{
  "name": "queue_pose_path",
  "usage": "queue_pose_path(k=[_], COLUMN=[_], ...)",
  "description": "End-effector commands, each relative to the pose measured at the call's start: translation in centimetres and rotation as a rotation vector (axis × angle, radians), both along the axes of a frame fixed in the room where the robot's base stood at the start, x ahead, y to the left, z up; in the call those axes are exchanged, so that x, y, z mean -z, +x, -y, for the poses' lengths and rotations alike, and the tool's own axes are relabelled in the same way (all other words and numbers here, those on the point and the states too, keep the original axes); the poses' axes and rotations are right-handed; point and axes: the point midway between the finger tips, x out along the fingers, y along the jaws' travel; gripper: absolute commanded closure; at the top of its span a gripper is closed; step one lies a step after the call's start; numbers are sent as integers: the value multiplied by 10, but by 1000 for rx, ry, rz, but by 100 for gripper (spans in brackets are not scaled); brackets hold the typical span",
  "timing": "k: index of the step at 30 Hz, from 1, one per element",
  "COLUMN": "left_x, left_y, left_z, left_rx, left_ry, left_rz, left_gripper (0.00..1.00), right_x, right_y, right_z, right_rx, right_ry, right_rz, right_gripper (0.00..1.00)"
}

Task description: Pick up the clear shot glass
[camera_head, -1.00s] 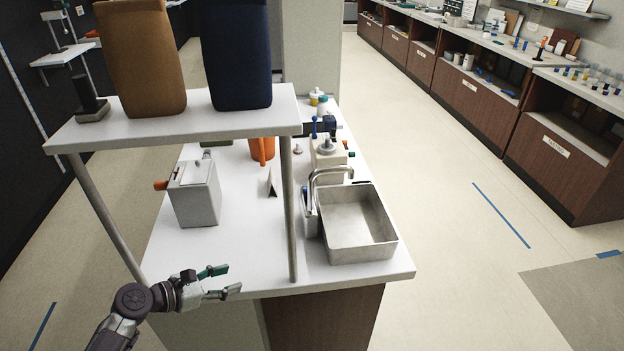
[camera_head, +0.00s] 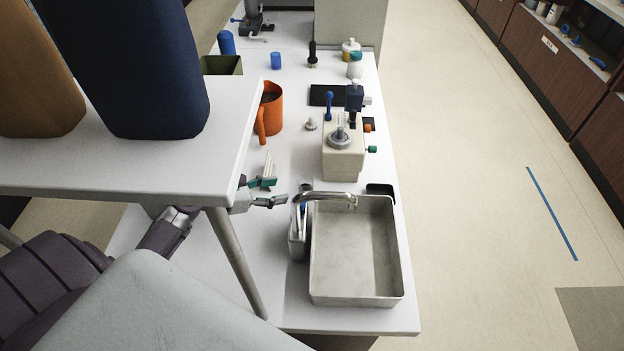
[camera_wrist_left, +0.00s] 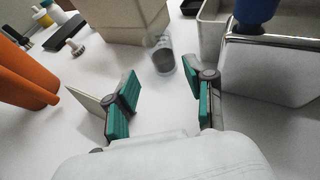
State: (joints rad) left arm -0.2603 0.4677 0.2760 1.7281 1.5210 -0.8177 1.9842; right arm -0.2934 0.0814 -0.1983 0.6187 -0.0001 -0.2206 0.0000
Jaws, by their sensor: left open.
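The clear shot glass (camera_wrist_left: 164,63) stands on the white counter in the left wrist view, just beyond and between my open fingers. A small greyish shape beside the tap in the head view (camera_head: 306,187) seems to be the same glass, partly hidden. My left gripper (camera_head: 277,192) is open and empty, reaching under the shelf and pointing right toward it. In the left wrist view, its teal-padded fingers (camera_wrist_left: 161,88) are spread apart, with nothing between the pads. My right gripper is not in view.
A steel sink basin (camera_head: 356,299) and a metal container (camera_head: 297,247) are close to the gripper. A cream machine (camera_head: 343,165) stands beyond; an orange pitcher (camera_head: 271,108) is farther back. The raised shelf (camera_head: 215,178) overhangs my arm. A thin folded card (camera_wrist_left: 86,110) is beside the left finger.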

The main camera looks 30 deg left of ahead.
Motion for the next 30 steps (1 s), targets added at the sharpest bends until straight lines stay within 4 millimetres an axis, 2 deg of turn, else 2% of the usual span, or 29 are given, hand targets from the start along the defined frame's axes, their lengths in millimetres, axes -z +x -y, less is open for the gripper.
queue_pose_path(k=[1,3,6,10,18,24,30], left_x=[2,7,15,23,31,43,47], left_y=[9,21,36,50,68,91,98], left_z=[6,13,23,31,43,57,61], left_rx=[1,0,1,-1,0,0,1], left_ry=[-2,-3,-1,-1,-1,0,2], left_rz=[2,4,3,2,2,2,1], left_gripper=[46,46,46,46,46,46,46], right_x=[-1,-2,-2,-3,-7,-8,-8], right_y=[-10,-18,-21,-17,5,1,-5], right_z=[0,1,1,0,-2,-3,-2], right_rx=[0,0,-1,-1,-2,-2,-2], right_ry=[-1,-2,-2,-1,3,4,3], right_rz=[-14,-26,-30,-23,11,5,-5], right_gripper=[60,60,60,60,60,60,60])
